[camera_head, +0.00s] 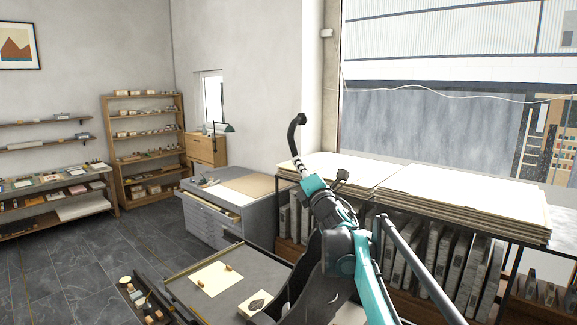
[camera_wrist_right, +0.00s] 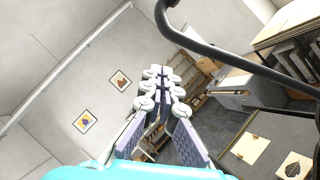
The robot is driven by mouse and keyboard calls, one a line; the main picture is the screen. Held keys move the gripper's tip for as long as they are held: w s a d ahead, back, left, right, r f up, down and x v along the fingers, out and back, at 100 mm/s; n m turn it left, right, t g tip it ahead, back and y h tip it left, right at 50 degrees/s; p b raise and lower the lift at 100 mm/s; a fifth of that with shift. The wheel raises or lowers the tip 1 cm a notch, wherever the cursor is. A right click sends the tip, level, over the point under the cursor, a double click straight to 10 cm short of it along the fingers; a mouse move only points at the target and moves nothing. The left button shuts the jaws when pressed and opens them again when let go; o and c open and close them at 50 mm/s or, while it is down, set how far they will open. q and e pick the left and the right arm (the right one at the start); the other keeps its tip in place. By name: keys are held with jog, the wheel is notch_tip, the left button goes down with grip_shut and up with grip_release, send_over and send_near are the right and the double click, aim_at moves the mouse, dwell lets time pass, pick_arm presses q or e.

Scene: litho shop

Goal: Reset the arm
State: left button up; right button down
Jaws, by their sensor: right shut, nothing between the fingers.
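My right arm, teal and black, rises from the bottom middle of the head view and reaches up and away. Its right gripper (camera_head: 296,160) is raised in the air in front of the pale wall, to the left of the window. In the right wrist view the gripper's two ribbed fingers (camera_wrist_right: 166,76) converge at their tips, shut with nothing held between them. A dark curved tube (camera_wrist_right: 205,45) crosses the wrist view close to the camera. My left gripper is not in view.
A dark table (camera_head: 190,283) with papers stands below the arm. A shelf unit to the right bears stacked boards (camera_head: 465,200) with slabs underneath. A grey drawer cabinet (camera_head: 205,222), a wooden shelf (camera_head: 108,130) and wall shelves stand farther back.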

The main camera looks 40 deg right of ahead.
jog(key=s+a+f+m+g+y+b, duration=0.15)
jog(key=a+f+m+b, duration=0.45)
jog(key=f, duration=0.7)
jog(key=s+a+f+m+g+b, duration=0.1)
jog(key=a+f+m+g+b, duration=0.2)
jog(key=a+f+b, duration=0.85)
jog(key=s+a+f+m+g+y+b, duration=0.1)
jog(key=s+a+f+m+g+b, duration=0.3)
jog(key=f, duration=1.2)
pick_arm(q)
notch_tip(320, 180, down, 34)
jog(key=b, duration=1.2)
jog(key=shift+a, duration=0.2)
pick_arm(e)
jog(key=s+a+f+m+g+y, duration=0.1)
jog(key=s+a+f+m+y, duration=0.1)
jog(key=s+a+f, duration=0.2)
jog(key=s+a+f+m+g+y, duration=0.2)
jog(key=s+a+f, duration=0.3)
jog(key=f, duration=1.5)
jog(key=s+a+f+m+g+y, duration=0.1)
jog(key=s+a+f, duration=0.3)
jog(key=a+f, duration=0.7)
jog(key=shift+s+a+f+m+y, duration=0.25)
jog(key=shift+a+f+m+y, duration=0.15)
jog(key=shift+a+y, duration=0.45)
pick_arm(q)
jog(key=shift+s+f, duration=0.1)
pick_arm(e)
jog(key=shift+a, duration=0.15)
